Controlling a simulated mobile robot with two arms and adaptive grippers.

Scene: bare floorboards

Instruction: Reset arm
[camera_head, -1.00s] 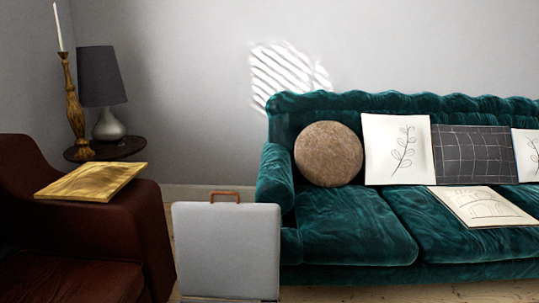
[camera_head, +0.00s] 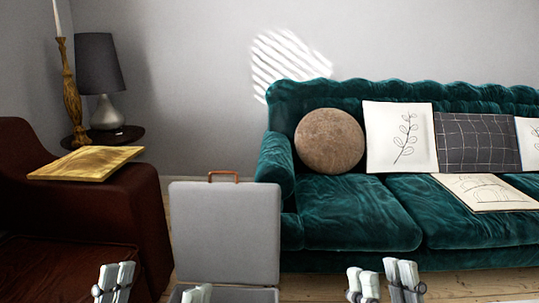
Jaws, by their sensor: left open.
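My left gripper (camera_head: 156,282) shows at the bottom edge of the head view, its two fingers pointing up and spread apart with nothing seen between them. It is in front of the grey open suitcase (camera_head: 225,232), whose lid stands upright with a brown handle on top. My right gripper (camera_head: 382,272) shows at the bottom edge, right of the suitcase and in front of the sofa. Its fingers point up close together, and I cannot tell whether they are open or shut. I see nothing held in it. Both arms are below the picture.
A green velvet sofa (camera_head: 360,218) fills the right, with a round brown cushion (camera_head: 329,141), other cushions and a flat drawing (camera_head: 485,192). At left are a dark red armchair (camera_head: 140,215) with a gold panel (camera_head: 85,163), and a side table with a lamp (camera_head: 100,65).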

